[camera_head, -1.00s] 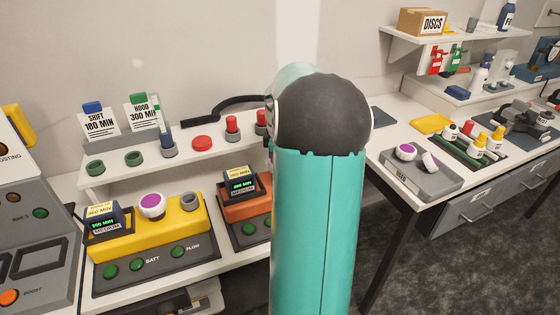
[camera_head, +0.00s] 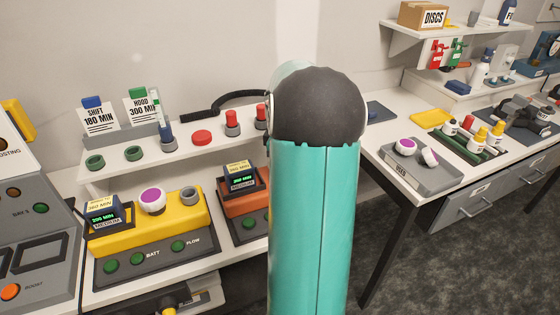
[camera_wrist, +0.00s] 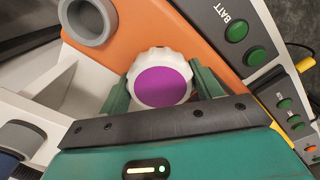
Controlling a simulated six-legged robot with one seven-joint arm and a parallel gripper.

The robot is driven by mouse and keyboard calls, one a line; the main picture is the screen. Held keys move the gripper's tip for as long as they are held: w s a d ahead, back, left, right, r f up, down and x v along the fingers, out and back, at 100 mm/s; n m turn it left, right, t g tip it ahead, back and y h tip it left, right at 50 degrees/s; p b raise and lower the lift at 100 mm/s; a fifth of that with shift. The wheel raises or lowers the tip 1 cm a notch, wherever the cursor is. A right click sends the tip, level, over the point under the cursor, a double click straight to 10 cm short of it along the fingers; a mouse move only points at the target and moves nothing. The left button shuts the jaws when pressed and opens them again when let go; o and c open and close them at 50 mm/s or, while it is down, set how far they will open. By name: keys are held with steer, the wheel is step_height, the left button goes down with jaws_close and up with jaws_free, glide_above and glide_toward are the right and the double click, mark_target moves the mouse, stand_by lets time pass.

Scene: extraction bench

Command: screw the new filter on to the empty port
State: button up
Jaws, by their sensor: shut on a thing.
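My gripper (camera_wrist: 163,95) is shut on a white, ribbed filter with a purple top (camera_wrist: 163,86) in the wrist view. The filter is against or just above the orange unit (camera_wrist: 135,40); I cannot tell whether it touches or is threaded. An empty grey ring port (camera_wrist: 88,20) on the orange unit is at upper left, apart from the filter. In the head view my arm hides the gripper and most of the orange unit (camera_head: 245,202). The yellow unit (camera_head: 130,240) carries a purple-topped filter (camera_head: 152,200) and an open grey port (camera_head: 190,195).
A grey tray (camera_head: 420,183) with two purple-topped filters stands on the right bench. A shelf (camera_head: 110,172) with cards, rings and red-topped parts runs behind the units. A grey console (camera_head: 30,225) stands at left. Open floor (camera_head: 470,270) shows at lower right.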

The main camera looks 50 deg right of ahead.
steer(key=m, duration=0.7)
steer(key=shift+m, duration=0.4)
steer(key=o, duration=1.3)
steer(key=shift+c, duration=0.2)
step_height(320, 180, up, 14)
steer(key=shift+a+f, duration=0.1)
